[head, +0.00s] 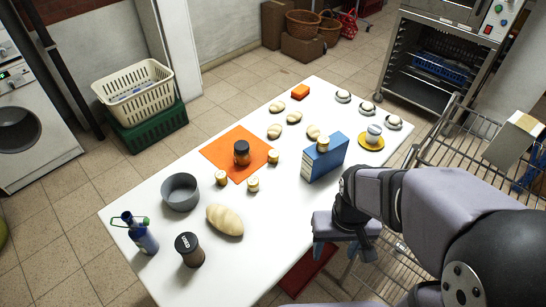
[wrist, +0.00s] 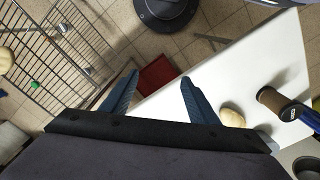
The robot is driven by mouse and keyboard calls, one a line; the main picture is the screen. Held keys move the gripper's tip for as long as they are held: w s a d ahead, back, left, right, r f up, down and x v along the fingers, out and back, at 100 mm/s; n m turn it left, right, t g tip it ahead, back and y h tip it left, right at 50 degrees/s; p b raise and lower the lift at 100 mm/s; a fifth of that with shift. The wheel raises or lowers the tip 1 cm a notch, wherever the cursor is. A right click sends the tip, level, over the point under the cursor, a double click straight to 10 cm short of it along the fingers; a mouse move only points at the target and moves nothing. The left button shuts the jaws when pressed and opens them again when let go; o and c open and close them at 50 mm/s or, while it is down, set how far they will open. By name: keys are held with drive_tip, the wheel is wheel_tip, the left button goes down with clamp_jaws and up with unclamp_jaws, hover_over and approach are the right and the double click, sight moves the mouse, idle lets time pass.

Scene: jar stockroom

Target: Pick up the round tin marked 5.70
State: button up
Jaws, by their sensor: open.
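Several small round tins with pale lids and gold sides show in the head view. One tin (head: 221,177) stands near the grey bowl, one tin (head: 253,184) is right of it, and one tin (head: 273,156) is at the orange mat's right edge. Another tin (head: 323,144) is on or against the top of the blue box (head: 324,160). I cannot read a price on any of them. My gripper (head: 338,255) is open and empty at the table's right edge, apart from the tins. In the wrist view its fingers (wrist: 160,80) are spread, with nothing between them.
An orange mat (head: 219,150) bears a dark jar (head: 242,154). The grey bowl (head: 180,193), a bread loaf (head: 225,219), a brown jar (head: 189,251) and a blue bottle (head: 143,238) are at the near left. A wire rack (head: 465,150) stands right of the table.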

drive_tip(key=m+t+h+b, duration=0.1)
drive_tip(key=m+t+b, duration=0.2)
drive_tip(key=t+b, duration=0.7)
approach(272, 158)
drive_tip(key=f, duration=0.1)
drive_tip(key=w+f+t+p, duration=0.2)
drive_tip(key=shift+w+a+f, duration=0.1)
drive_tip(key=shift+a+f, duration=0.15)
drive_tip(key=shift+a, duration=0.05)
drive_tip(key=shift+w+d+f+m+t+h+b, duration=0.1)
drive_tip(key=shift+w+f+m+t+h+b, duration=0.15)
drive_tip(key=shift+h, duration=0.3)
drive_tip(key=shift+w+d+f+m+t+h+b, duration=0.15)
drive_tip(key=shift+f+m+t+h, duration=0.2)
drive_tip(key=shift+h, duration=0.2)
drive_tip(key=shift+p+x, duration=0.9)
drive_tip(key=shift+x, duration=2.7)
drive_tip(key=shift+r, duration=0.1)
drive_tip(key=c, duration=1.1)
